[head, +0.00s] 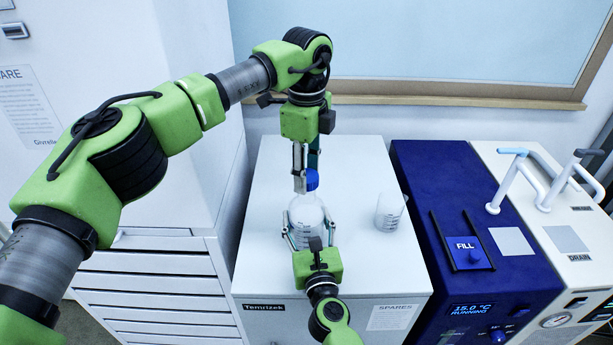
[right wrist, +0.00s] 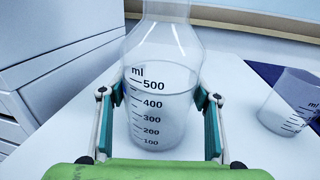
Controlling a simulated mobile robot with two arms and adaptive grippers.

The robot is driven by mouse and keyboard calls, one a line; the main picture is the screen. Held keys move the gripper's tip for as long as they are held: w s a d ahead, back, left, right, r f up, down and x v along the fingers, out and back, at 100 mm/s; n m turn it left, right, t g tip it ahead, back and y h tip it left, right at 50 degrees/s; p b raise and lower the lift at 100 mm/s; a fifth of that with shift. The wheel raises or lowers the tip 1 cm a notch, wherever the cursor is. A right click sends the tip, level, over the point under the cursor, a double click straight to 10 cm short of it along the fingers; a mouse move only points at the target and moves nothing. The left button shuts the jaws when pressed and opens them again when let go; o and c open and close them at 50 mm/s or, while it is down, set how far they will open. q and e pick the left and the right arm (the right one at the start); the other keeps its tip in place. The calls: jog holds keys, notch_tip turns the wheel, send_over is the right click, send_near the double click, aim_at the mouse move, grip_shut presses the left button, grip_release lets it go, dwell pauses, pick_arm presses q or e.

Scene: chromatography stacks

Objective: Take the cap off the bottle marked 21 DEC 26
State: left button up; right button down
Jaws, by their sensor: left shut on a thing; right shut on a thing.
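A clear bottle (head: 306,218) with a blue cap (head: 312,180) stands upright on the white cabinet top. No date marking is readable on it in either view. My left gripper (head: 306,178) points down from above and is shut on the blue cap at the bottle's neck. I cannot tell whether the cap is loose on the neck. My right gripper (head: 310,238) is shut around the bottle's body from the front. In the right wrist view its two fingers (right wrist: 160,125) press on both sides of the bottle (right wrist: 160,85), below the shoulder; the cap is out of that view.
A clear beaker (head: 389,213) stands on the cabinet (head: 270,275) to the right of the bottle; it also shows in the right wrist view (right wrist: 291,102). A blue unit marked FILL (head: 432,190) and a white unit with handles (head: 545,235) stand further right. A whiteboard ledge (head: 450,98) runs behind.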

pick_arm(q)
notch_tip(320, 180, up, 3)
jog(key=shift+f, duration=0.1)
pick_arm(e)
jog(key=c, duration=0.7)
grip_release()
jog(key=shift+o, duration=0.2)
